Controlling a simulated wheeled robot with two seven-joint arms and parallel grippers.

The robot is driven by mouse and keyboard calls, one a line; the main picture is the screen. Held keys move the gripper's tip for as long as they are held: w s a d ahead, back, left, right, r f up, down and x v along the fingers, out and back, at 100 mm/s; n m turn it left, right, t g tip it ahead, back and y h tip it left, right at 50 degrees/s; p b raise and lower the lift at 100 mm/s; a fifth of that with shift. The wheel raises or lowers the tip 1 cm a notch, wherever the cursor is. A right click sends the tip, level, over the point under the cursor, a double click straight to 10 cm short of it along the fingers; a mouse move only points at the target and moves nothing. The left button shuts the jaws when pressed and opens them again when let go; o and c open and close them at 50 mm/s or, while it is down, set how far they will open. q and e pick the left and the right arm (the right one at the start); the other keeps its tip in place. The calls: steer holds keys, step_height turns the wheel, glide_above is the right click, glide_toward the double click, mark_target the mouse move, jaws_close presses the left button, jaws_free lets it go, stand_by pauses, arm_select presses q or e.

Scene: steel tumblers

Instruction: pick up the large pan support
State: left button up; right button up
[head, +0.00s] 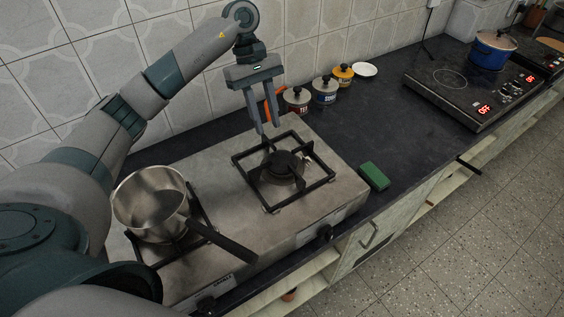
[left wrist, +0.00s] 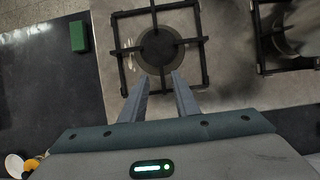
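The large pan support is a black square metal grate (head: 302,195) on the right-hand burner of the steel gas hob. It surrounds the round burner (head: 283,167) and also shows in the left wrist view (left wrist: 203,45). My left gripper (head: 268,130) hangs fingers-down above the grate's back edge. Its two fingers are apart with nothing between them. In the left wrist view the fingertips (left wrist: 160,78) point at the grate's near bar. I cannot see contact with the grate. My right gripper is not in view.
A steel saucepan (head: 150,203) sits on the left burner, its dark handle pointing front-right. A green sponge (head: 374,176) lies right of the hob (head: 225,205). Lidded canisters (head: 325,90) and a white saucer (head: 365,69) stand behind. A blue pot (head: 492,50) is on the far cooktop.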

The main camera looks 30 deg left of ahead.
mark_target(271, 144)
arm_select(q)
steer(key=shift+f, duration=0.1)
steer(key=shift+s+p+x, duration=0.2)
steer(key=shift+p+x, duration=0.8)
steer(key=shift+p, duration=0.15)
steer(key=shift+p+x, duration=0.45)
steer(key=shift+x, duration=0.5)
steer(key=shift+d+f, duration=0.15)
steer(key=shift+f, duration=0.3)
jaws_close()
